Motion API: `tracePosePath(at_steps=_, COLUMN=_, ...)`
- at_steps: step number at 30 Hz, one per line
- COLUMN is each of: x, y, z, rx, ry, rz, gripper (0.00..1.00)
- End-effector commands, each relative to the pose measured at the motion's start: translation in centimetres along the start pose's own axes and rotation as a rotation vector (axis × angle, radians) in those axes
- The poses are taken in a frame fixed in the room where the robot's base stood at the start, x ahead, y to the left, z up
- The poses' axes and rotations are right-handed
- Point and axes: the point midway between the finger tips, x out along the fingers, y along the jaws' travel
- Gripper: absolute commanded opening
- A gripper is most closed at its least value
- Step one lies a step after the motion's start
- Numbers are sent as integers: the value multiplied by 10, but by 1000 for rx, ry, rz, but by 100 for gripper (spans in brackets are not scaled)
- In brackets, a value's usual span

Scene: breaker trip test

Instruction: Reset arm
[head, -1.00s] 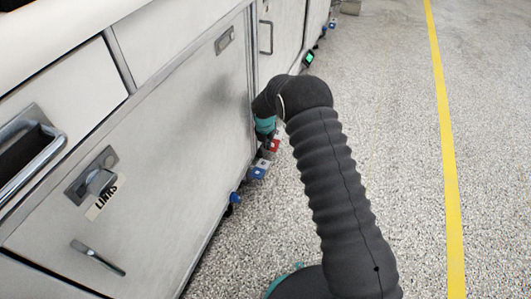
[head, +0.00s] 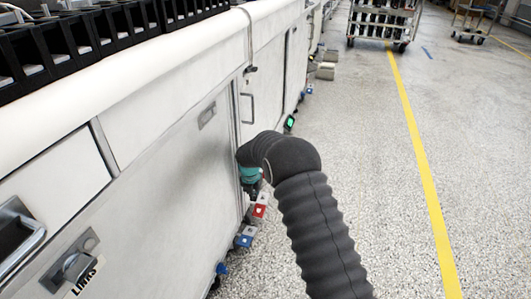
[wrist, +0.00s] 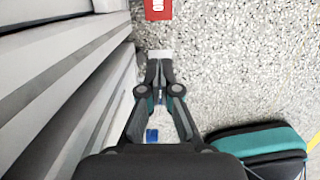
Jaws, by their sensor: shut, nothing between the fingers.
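My arm, in a black ribbed sleeve, reaches down beside the front of a long white cabinet in the head view. My gripper (head: 252,190) is small and partly hidden there, just above red and white pieces. In the wrist view my gripper (wrist: 160,62) points down toward the speckled floor with its fingers together and nothing visible held. A pale patch shows at the fingertips; I cannot tell whether it is part of them. A red piece (wrist: 157,9) lies beyond the fingertips, and a blue piece (wrist: 152,135) shows between the finger linkages.
The white cabinet (head: 160,150) runs along the left, close beside my gripper. Red (head: 259,211) and blue (head: 243,241) pieces stick out at its foot. A small device with a green screen (head: 289,122) is farther along. Open floor (head: 360,160) and a yellow line (head: 425,180) lie right.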

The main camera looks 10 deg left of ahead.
Motion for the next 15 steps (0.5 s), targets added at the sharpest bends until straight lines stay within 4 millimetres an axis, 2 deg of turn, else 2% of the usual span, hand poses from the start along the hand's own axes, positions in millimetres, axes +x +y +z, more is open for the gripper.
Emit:
tracePosePath(at_steps=4, x=0, y=0, z=0, rx=25, ry=0, rz=0, gripper=0)
tracePosePath(at_steps=7, x=0, y=0, z=0, rx=112, ry=1, rz=-1, gripper=0)
tracePosePath(at_steps=11, x=1, y=-2, z=-3, rx=308, ry=10, rz=-8, gripper=0)
tracePosePath(at_steps=15, x=13, y=-14, z=-24, rx=562, ry=48, rz=-53, gripper=0)
